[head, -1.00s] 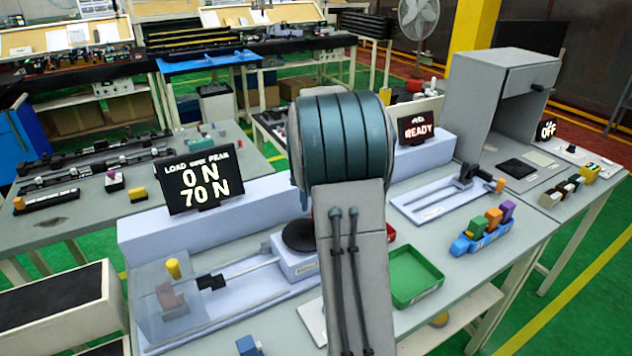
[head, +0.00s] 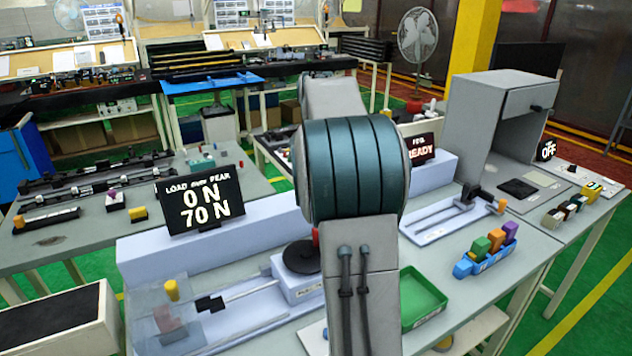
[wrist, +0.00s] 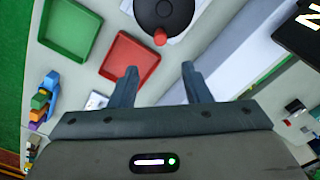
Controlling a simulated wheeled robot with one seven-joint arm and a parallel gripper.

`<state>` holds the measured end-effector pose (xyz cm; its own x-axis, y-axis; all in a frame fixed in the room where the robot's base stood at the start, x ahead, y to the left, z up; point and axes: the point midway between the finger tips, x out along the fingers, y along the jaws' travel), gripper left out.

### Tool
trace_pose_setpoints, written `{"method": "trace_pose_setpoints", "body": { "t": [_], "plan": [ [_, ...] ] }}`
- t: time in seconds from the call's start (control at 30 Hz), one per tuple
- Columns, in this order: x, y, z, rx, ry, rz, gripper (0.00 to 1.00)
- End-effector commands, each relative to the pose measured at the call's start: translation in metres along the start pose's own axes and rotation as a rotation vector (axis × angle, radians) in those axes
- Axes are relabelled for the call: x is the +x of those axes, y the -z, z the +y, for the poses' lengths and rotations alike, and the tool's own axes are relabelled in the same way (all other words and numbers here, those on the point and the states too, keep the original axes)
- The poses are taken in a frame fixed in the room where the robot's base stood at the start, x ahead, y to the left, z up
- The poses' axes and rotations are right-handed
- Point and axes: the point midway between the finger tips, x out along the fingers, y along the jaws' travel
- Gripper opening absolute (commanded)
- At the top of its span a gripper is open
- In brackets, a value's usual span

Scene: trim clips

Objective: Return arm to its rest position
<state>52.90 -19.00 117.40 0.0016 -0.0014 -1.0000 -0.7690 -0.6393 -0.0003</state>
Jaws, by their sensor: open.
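My gripper (wrist: 157,83) shows in the wrist view with its two fingers apart and nothing between them. It hangs above the workbench, near the red tray (wrist: 131,62) and a black round knob (wrist: 164,12) with a red tip. In the head view my arm stands in the middle and hides the gripper and the red tray. The black knob (head: 300,257) shows just left of my arm on the light blue test fixture (head: 292,283).
A green tray (head: 423,300) lies right of my arm. A blue rack (head: 485,262) with coloured clips stands farther right. A display (head: 199,200) reads 0 N and 70 N. A grey cabinet (head: 480,120) stands at the back right. Open floor lies beyond the bench.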

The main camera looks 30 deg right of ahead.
Motion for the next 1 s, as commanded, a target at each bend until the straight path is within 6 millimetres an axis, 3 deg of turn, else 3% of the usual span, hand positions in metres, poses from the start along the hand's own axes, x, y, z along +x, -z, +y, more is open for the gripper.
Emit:
{"method": "trace_pose_setpoints", "body": {
  "t": [0.3, 0.37, 0.47, 0.67, 1.0],
  "plan": [
    [0.0, 0.0, 0.0, 0.0, 0.0, 0.0, 0.43],
    [-0.002, -0.008, -0.001, -0.021, 0.008, 0.005, 0.43],
    [-0.004, -0.035, -0.002, -0.09, 0.029, 0.018, 0.43],
    [-0.002, -0.11, 0.002, -0.294, 0.077, 0.065, 0.43],
    [0.037, -0.237, 0.032, -0.66, 0.12, 0.173, 0.43]
  ]
}}
